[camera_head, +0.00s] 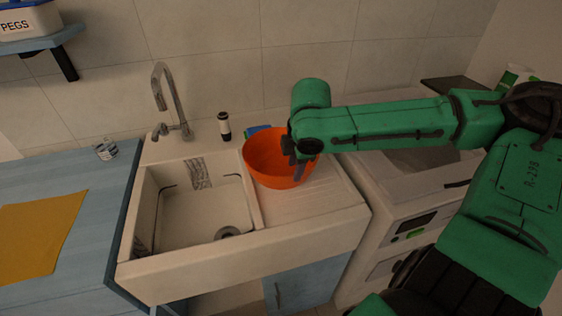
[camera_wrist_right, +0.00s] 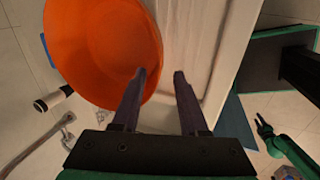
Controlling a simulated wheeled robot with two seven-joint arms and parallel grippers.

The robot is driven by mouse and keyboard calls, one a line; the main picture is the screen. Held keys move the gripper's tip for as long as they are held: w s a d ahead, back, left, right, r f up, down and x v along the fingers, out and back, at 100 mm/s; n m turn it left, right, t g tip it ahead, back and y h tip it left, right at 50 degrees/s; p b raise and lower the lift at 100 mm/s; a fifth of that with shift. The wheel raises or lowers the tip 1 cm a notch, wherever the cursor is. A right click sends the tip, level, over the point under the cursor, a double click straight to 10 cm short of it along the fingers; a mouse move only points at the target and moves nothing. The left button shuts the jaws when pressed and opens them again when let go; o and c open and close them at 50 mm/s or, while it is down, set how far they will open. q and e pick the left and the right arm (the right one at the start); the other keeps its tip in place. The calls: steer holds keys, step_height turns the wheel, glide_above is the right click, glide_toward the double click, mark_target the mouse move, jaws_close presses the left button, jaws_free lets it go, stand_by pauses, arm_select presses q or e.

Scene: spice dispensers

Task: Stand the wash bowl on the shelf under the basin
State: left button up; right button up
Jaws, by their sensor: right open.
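The orange wash bowl (camera_head: 262,165) stands upright on the ribbed drainboard, right of the basin (camera_head: 200,215). In the right wrist view the bowl (camera_wrist_right: 95,45) fills the upper left. My right gripper (camera_head: 299,168) is at the bowl's right side. In the right wrist view my right gripper (camera_wrist_right: 160,75) is open; one finger overlaps the bowl's rim and the other is outside it, over the drainboard. Contact cannot be told. A green arm part, apparently my left, shows small at the lower right there. Below the basin, a pale opening (camera_head: 225,301) is mostly cut off; no shelf is clear.
The faucet (camera_head: 172,105) and a dark bottle (camera_head: 224,126) stand behind the basin. A blue item (camera_head: 258,131) lies behind the bowl. A blue cabinet door (camera_head: 305,283) is under the drainboard. A white appliance (camera_head: 400,215) stands right, a blue counter with a yellow cloth (camera_head: 40,235) left.

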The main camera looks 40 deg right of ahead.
mark_target(289, 189)
steer(key=x, duration=1)
steer(key=shift+w+f+b, duration=0.15)
steer(key=shift+w+b, duration=0.2)
jaws_close()
